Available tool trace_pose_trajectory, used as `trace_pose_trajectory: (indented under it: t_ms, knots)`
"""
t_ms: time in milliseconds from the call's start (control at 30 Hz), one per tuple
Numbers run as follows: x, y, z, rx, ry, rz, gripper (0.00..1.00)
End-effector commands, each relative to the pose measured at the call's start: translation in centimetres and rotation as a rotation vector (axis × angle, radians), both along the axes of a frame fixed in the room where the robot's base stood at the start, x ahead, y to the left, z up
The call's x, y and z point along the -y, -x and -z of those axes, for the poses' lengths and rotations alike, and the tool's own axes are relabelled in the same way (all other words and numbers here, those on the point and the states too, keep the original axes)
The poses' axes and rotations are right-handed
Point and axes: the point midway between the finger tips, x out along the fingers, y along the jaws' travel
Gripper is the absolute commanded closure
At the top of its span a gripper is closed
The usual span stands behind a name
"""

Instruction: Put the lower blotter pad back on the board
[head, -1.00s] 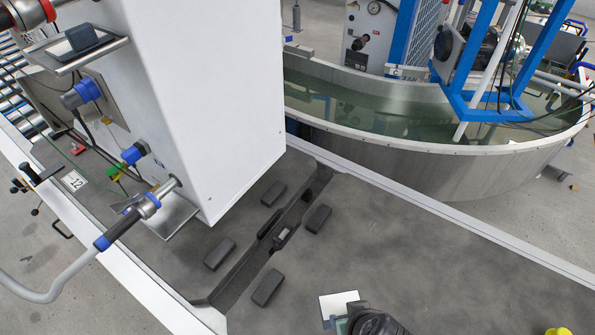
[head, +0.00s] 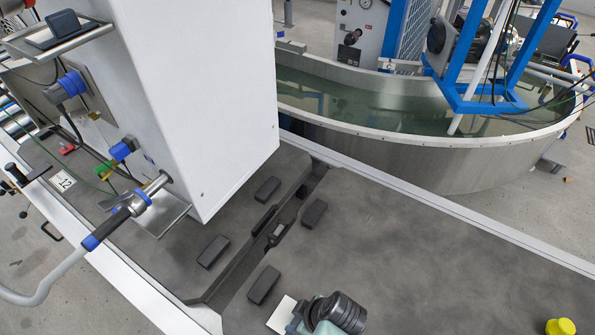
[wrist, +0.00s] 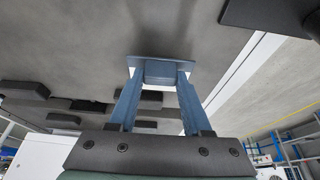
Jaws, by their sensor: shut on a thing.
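My gripper (head: 300,322) is at the bottom edge of the head view, low over the grey surface, partly hidden by my dark wrist. A pale flat pad (head: 281,314) sticks out to the left of it; it appears to be the blotter pad. In the wrist view, the two blue fingers (wrist: 160,72) are shut on a blue-grey piece with a flat plate (wrist: 162,62) at the tips. Whether the pad touches anything below is hard to tell. I cannot make out which part is the board or its lower place.
Several black blocks (head: 263,285) lie beside a dark slot (head: 262,235) in the grey top (head: 400,260). A tall white cabinet (head: 200,100) stands at left, with a hose and handle (head: 130,208). A water tank (head: 420,160) is behind. The grey top at right is mostly clear.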

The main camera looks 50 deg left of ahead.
Motion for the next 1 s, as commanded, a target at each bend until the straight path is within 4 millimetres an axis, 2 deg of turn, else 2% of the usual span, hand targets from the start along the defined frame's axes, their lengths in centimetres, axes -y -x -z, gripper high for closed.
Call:
trace_pose_trajectory:
  t_ms: [33,133,500,533,667,1000]
  knots:
    - [0.0,0.0,0.9,-0.002,0.0,-0.001,1.0]
    - [0.0,-0.1,1.8,0.0,0.0,0.0,1.0]
    - [0.0,-0.1,2.3,0.001,0.0,0.0,1.0]
    - [0.0,-0.1,2.2,0.002,0.0,0.001,0.46]
    - [0.0,-0.1,2.1,0.001,0.0,0.0,0.22]
    - [0.0,-0.1,1.9,0.001,0.0,0.0,0.21]
